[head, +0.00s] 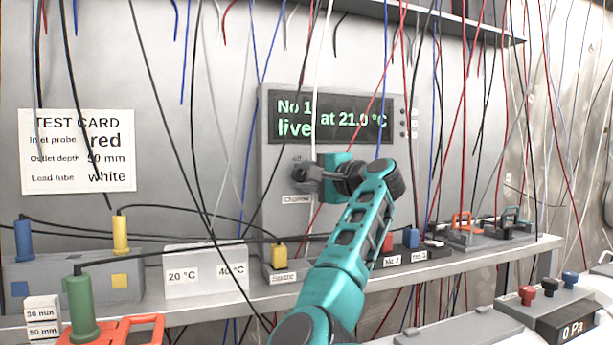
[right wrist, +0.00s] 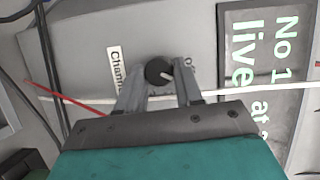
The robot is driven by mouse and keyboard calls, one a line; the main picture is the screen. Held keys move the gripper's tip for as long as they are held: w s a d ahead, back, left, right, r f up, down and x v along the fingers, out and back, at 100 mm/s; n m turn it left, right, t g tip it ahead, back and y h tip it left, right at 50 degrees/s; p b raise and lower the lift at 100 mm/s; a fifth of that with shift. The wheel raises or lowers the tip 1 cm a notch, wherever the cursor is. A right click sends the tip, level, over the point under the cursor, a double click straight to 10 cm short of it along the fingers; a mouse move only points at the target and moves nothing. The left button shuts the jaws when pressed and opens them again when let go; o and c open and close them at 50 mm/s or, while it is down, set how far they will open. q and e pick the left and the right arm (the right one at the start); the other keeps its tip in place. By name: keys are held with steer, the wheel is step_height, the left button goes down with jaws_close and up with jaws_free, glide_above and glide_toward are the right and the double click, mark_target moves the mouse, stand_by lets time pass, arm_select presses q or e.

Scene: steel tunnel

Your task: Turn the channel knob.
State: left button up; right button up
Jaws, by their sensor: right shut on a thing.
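The grey instrument box (head: 280,226) stands on the shelf, and its dark display (head: 330,117) reads "No 1 live at 21.0 °C" in green. The channel knob (right wrist: 158,71) is round and black with a pale pointer line, beside a label (right wrist: 115,70) beginning "Chann". My right gripper (head: 303,173) reaches the panel below the display, and its fingers hide most of the knob in the head view. In the right wrist view the gripper (right wrist: 160,76) has one finger on each side of the knob, shut on it. My left gripper is not in view.
Many thin cables hang in front of the panel, and a white one crosses the display. Left of the box are a test card (head: 77,150), a blue plug (head: 24,240), a yellow plug (head: 121,235) and a green cylinder (head: 82,308). A pressure box (head: 565,318) stands at front right.

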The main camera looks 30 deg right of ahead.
steer(key=shift+f+m+t, duration=0.1)
steer(key=shift+m+t, duration=0.2)
steer(key=shift+m, duration=0.3)
steer(key=o, duration=1)
steer(key=shift+o, duration=0.2)
